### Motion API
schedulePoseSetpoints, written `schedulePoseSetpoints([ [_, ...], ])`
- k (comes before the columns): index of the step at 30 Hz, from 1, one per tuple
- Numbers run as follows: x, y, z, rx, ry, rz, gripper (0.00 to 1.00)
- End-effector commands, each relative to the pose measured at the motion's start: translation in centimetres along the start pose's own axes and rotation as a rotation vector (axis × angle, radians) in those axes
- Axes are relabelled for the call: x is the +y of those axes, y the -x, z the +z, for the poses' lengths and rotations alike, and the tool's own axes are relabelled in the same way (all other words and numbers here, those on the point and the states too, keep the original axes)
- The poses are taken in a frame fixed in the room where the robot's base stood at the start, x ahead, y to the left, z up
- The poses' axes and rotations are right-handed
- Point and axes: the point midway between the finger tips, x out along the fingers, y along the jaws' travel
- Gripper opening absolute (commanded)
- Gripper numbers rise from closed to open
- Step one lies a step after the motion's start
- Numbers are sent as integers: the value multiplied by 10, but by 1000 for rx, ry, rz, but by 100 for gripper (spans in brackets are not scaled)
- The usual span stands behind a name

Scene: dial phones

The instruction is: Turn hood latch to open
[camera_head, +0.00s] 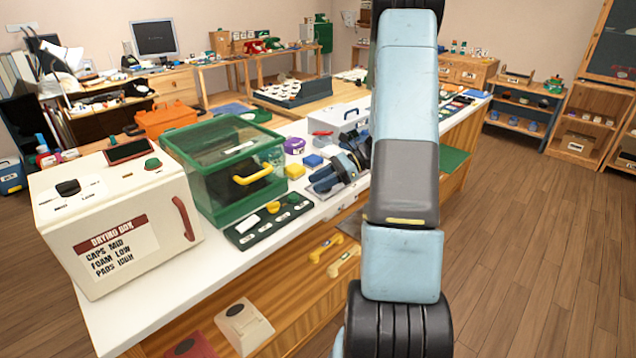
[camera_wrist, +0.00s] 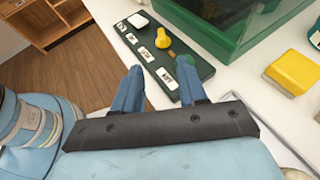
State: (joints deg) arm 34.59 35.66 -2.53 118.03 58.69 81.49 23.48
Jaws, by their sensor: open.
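A green box with a clear hood and a yellow handle (camera_head: 253,174) stands on the white bench; its green body (camera_wrist: 240,30) also shows in the wrist view. A dark green panel (camera_head: 262,236) with several white labels lies in front of it. A yellow knob (camera_head: 273,207), possibly the hood latch, sits on the panel and shows in the wrist view (camera_wrist: 164,41). My gripper (camera_wrist: 160,72) is open and empty, its two blue fingers pointing toward the panel, with the knob ahead between their tips. In the head view my gripper (camera_head: 322,184) is to the right of the panel.
A white drying box (camera_head: 110,225) with a red handle stands left of the green box. A yellow block (camera_wrist: 293,72) lies right of my gripper in the wrist view.

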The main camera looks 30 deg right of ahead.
Motion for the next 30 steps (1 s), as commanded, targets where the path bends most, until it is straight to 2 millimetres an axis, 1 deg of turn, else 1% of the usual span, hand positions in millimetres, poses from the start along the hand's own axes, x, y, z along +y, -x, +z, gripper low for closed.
schedulePoseSetpoints([
  [13, -5, 3, -7, -7, -3, 40, 42],
  [23, -12, 10, -3, -1, 24, 52, 42],
  [26, -13, 8, -2, 0, 25, 53, 42],
  [30, -12, -4, -2, 0, 26, 55, 42],
])
